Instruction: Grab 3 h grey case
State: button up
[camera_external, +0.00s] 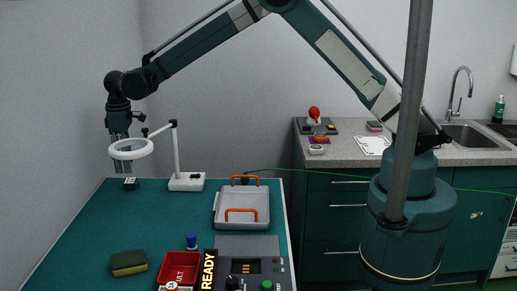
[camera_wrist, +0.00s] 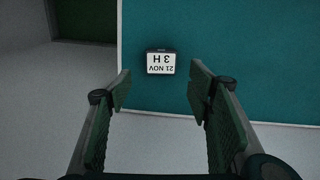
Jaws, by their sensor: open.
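The 3 H case (camera_wrist: 161,62) is a small dark block with a white label reading "21 NOV 3 H", upside down in the wrist view. It lies on the green table near its edge. In the external view the case (camera_external: 130,184) sits at the table's back left. My gripper (camera_wrist: 158,82) is open and empty, its two fingers apart below the case in the wrist view. In the external view my gripper (camera_external: 122,150) points down above the case, partly hidden by the white ring of a lamp.
The white ring lamp (camera_external: 131,149) stands close to my gripper on its base (camera_external: 187,182). A grey tray (camera_external: 228,222) with orange handles, a sponge (camera_external: 128,263), a red FAULT bin (camera_external: 180,266) and a control box (camera_external: 262,249) occupy the table's front and right. The table's left middle is clear.

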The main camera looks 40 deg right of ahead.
aim_at(128, 180)
jog(key=shift+f, duration=0.1)
jog(key=shift+f, duration=1.2)
jog(key=shift+f, duration=0.1)
jog(key=shift+a+f, duration=0.15)
jog(key=shift+f, duration=2.35)
jog(key=c, duration=1)
